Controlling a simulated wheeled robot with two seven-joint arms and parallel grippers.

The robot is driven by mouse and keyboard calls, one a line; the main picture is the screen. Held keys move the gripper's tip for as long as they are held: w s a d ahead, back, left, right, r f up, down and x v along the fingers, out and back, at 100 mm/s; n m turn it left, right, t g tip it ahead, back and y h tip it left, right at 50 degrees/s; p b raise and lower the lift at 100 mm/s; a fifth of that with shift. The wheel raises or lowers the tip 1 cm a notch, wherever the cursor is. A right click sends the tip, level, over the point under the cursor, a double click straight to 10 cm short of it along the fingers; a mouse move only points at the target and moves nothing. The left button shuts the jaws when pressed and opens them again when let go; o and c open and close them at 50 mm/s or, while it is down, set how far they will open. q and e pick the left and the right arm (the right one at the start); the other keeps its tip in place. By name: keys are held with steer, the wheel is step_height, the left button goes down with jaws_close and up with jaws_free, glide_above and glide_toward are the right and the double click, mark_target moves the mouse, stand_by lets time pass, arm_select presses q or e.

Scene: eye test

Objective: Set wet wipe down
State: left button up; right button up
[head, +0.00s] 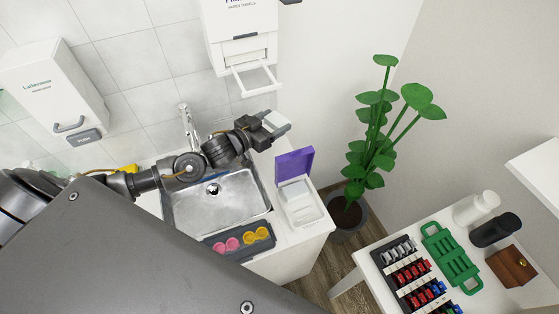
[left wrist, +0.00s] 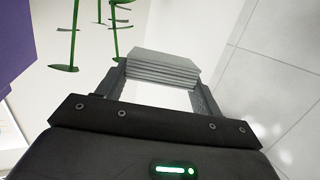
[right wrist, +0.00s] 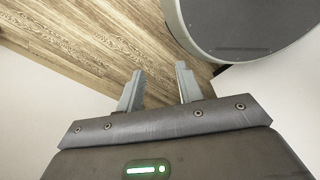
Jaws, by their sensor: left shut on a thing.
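My left gripper (head: 268,126) is shut on a wet wipe (head: 277,121), a pale folded pad. In the left wrist view the wet wipe (left wrist: 162,69) shows layered edges and sits between the fingertips (left wrist: 160,88). The gripper is held above the right end of the sink counter, behind a white wipe box (head: 304,213) with a raised purple lid (head: 294,162). A white block shows inside the box. My right gripper (right wrist: 158,88) is open and empty, over wooden floor in its wrist view; it does not show in the head view.
The sink (head: 220,205) with a faucet (head: 187,125) is left of the box. A tray (head: 227,252) with pink and yellow pieces lies in front. A towel dispenser (head: 240,30) hangs above. A plant (head: 375,140) and a white table (head: 430,230) with several items stand right.

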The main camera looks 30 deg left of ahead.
arm_select(q)
step_height(320, 180, down, 4)
steer(key=b, duration=0.6)
glide_above(273, 164)
step_height(273, 164, down, 9)
steer(key=shift+w+r, duration=0.1)
steer(key=shift+r, duration=0.05)
steer(key=shift+f+p, duration=0.35)
steer(key=shift+f, duration=2.1)
arm_select(e)
step_height(273, 164, down, 6)
steer(key=s, duration=0.2)
steer(key=shift+f, duration=0.15)
steer(key=shift+s, duration=0.1)
arm_select(q)
steer(key=shift+f, duration=0.15)
steer(key=o, duration=0.9)
steer(key=shift+o, duration=0.2)
arm_select(e)
steer(key=shift+d+f, duration=0.1)
